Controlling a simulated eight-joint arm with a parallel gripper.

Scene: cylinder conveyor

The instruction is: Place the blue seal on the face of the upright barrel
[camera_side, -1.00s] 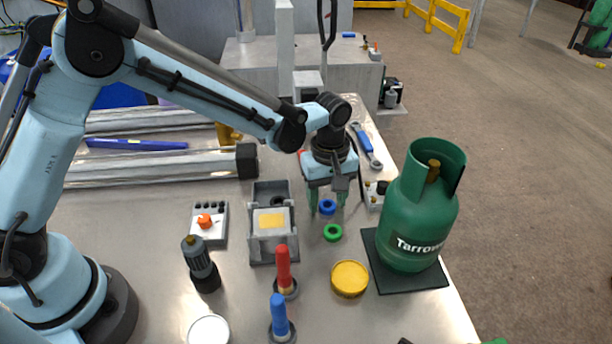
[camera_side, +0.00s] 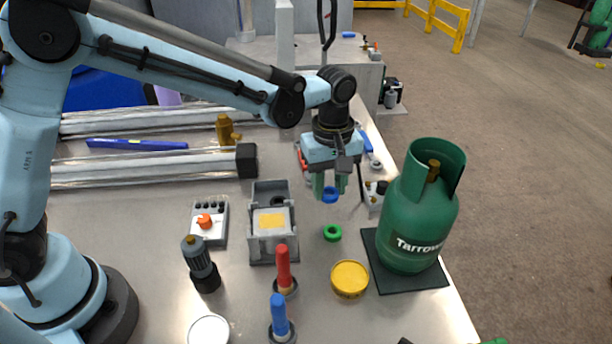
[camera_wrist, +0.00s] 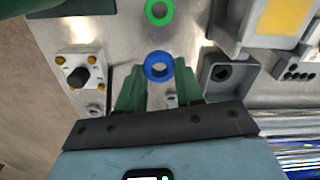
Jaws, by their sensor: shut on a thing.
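My gripper (camera_side: 331,194) is shut on the blue seal (camera_side: 329,196), a small ring held just above the table. No thing is plainly marked as the upright barrel. A tall green gas cylinder (camera_side: 418,215) with a collar and valve stands upright at the right, apart from my gripper. A grey fixture (camera_side: 256,252) with a yellow-topped block stands left of my gripper; the wrist view shows its dark round socket (camera_wrist: 222,73).
A green ring (camera_side: 333,232) lies below my gripper. A yellow tin (camera_side: 350,278) stands near the cylinder's black mat (camera_side: 410,282). Red (camera_side: 283,265) and blue (camera_side: 279,314) handled tools stand upright in front. A knob box (camera_side: 374,196) is close at the right.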

